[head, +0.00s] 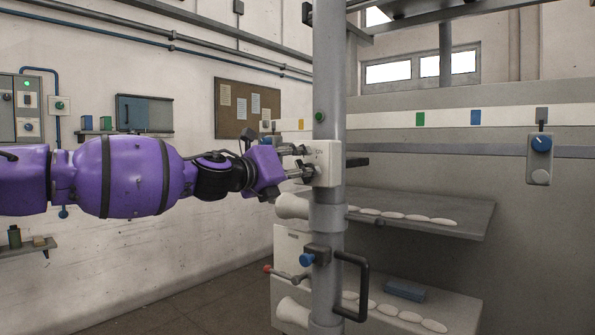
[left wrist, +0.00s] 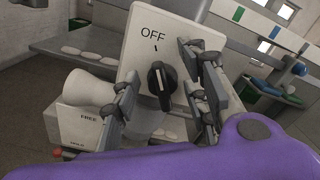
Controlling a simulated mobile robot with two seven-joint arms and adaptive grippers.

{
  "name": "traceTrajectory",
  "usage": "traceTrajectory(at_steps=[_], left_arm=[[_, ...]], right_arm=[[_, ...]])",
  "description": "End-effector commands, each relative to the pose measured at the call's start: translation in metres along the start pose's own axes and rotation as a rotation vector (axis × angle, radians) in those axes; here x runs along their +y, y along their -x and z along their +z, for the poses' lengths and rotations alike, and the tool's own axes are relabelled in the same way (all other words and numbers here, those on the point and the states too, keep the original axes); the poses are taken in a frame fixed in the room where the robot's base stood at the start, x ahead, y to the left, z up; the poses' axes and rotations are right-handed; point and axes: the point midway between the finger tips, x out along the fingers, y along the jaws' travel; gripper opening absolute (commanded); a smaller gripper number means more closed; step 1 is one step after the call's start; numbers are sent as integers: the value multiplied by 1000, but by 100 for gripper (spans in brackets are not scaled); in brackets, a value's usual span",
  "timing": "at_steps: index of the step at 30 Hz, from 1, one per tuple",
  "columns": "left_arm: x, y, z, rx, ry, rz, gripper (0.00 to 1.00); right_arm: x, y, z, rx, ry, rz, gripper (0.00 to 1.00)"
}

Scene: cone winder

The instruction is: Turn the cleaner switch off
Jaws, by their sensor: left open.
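The cleaner switch appears to be the white box (head: 323,163) on the grey post. In the left wrist view its white face (left wrist: 145,22) carries the word OFF and a black rotary knob (left wrist: 161,84). A pale line on the knob points roughly up towards the OFF side; the other label is not visible. My left gripper (head: 303,161) is open at the box. In the left wrist view its fingers stand on either side of the knob, with gaps; I see no clear contact. My right gripper is not in view.
The grey post (head: 328,90) carries a black handle (head: 352,285) and a blue knob (head: 307,260) lower down. White cones stick out beside the post. Behind are shelves (head: 465,215) with pale oval pieces. A blue-knobbed box (head: 540,160) hangs at right.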

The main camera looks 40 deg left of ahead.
Motion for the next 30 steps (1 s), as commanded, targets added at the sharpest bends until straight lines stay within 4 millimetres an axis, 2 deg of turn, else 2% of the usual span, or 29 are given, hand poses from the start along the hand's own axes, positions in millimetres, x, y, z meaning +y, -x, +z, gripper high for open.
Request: traceTrajectory(at_steps=[9,15,30], left_arm=[[-31,0,53,-4,-6,1,41],[-44,0,76,-2,-2,1,41],[-48,0,82,-2,1,0,41]], right_arm=[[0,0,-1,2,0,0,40],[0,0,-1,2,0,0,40],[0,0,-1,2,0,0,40]])
